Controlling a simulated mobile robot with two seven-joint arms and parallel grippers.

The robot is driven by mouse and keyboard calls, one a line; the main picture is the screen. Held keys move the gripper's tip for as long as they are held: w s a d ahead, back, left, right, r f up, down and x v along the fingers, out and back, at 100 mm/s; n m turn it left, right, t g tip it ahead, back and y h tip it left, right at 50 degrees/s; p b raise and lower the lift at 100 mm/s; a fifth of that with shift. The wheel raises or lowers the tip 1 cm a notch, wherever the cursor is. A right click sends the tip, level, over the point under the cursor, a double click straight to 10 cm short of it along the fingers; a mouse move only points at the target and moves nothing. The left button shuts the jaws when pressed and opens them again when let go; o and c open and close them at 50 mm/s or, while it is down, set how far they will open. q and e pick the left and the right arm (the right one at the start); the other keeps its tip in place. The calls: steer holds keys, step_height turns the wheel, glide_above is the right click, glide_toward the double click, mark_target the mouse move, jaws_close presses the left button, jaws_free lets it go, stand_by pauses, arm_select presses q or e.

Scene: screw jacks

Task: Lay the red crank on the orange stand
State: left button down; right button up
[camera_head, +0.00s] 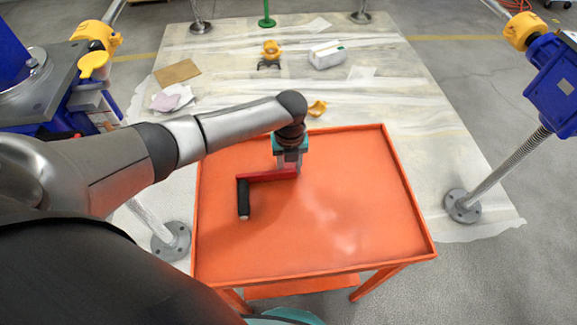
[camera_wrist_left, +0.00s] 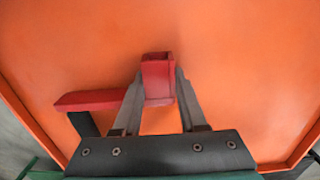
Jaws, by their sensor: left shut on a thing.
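The red crank (camera_head: 266,175) has a red bar and a black handle (camera_head: 243,198) at its left end. In the head view it is at the orange stand's (camera_head: 350,245) tray-like top, left of the middle. My left gripper (camera_head: 288,166) comes from above and is shut on the crank's right end. In the left wrist view the fingers (camera_wrist_left: 158,100) clasp the red square socket end (camera_wrist_left: 157,76), and the bar (camera_wrist_left: 95,100) runs off to the left. I cannot tell whether the crank touches the top. My right gripper is not in view.
The stand's top has a raised rim and is otherwise bare, with free room to the right. Blue jacks (camera_head: 555,85) with metal posts stand at both sides. A white box (camera_head: 327,54), a yellow part (camera_head: 317,108) and cardboard (camera_head: 177,73) lie on the floor sheet behind.

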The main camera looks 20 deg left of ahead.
arm_select(q)
steer(key=c, duration=0.8)
jaws_free()
steer(key=shift+s+d+f, duration=0.1)
steer(key=shift+s+f, duration=0.1)
steer(key=shift+f, duration=0.25)
steer(key=shift+s+d+f, duration=0.1)
steer(key=shift+s+f, duration=0.1)
steer(key=shift+f, duration=0.2)
steer(key=o, duration=0.4)
steer(key=shift+w, duration=0.15)
steer(key=shift+c, duration=0.2)
steer(key=shift+o, duration=0.3)
steer(key=shift+a, duration=0.2)
steer(key=r, duration=0.1)
steer(key=r+p, duration=0.1)
steer(key=r, duration=0.1)
steer(key=r+p, duration=0.1)
steer(key=shift+w+a+r, duration=0.1)
steer(key=shift+w+r, duration=0.2)
steer(key=shift+r, duration=0.05)
step_height(320, 180, up, 12)
steer(key=d+p, duration=0.1)
steer(key=p, duration=0.1)
steer(key=shift+r, duration=0.15)
steer(key=shift+s+d, duration=0.1)
